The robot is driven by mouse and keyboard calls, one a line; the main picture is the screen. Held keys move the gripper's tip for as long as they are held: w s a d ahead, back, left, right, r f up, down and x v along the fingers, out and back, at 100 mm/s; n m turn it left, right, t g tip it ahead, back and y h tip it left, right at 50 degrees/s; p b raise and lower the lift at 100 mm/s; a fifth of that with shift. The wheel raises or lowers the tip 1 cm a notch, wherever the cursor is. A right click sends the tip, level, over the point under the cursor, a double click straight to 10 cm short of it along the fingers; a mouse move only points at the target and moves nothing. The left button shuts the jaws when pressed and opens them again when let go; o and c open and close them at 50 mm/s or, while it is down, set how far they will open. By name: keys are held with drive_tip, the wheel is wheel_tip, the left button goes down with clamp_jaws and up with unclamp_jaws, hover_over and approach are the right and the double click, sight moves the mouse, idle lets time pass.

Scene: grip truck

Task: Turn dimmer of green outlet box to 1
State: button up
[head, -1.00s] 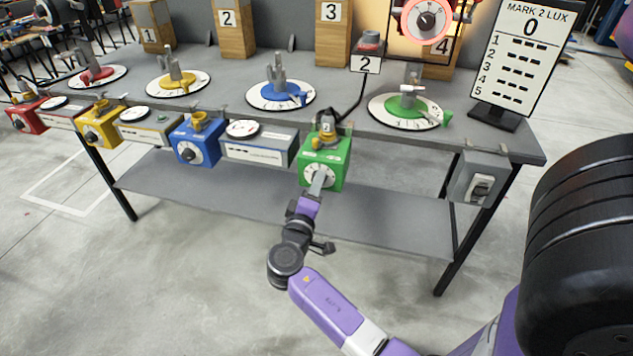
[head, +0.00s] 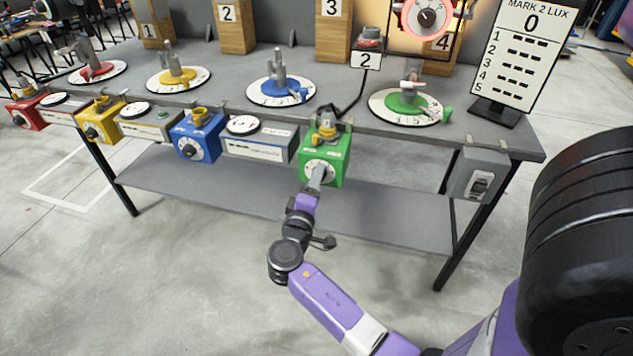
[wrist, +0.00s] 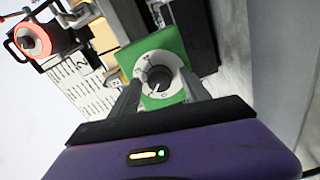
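The green outlet box (head: 338,165) hangs at the front edge of the workbench, with a yellow plug in its top. Its front has a round white dimmer dial with a dark knob, which shows in the wrist view (wrist: 158,80). My gripper (head: 317,178) is right in front of this dial and hides part of it in the head view. In the wrist view my gripper's fingers (wrist: 160,95) are apart, one on each side of the dial, with the knob between them. I see no finger touching the knob. The dial's numbers are too small to read surely.
Blue (head: 205,148), yellow (head: 108,128) and red (head: 32,118) boxes hang along the same bench edge (head: 410,145). A grey switch box (head: 462,178) is at the right. A sign (head: 523,60) reads MARK 2 LUX 0. The floor before the bench is clear.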

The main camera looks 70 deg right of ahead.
drive_tip(key=a, duration=0.7)
drive_tip(key=shift+s+a, duration=0.3)
drive_tip(key=shift+a, duration=0.1)
idle(0.3)
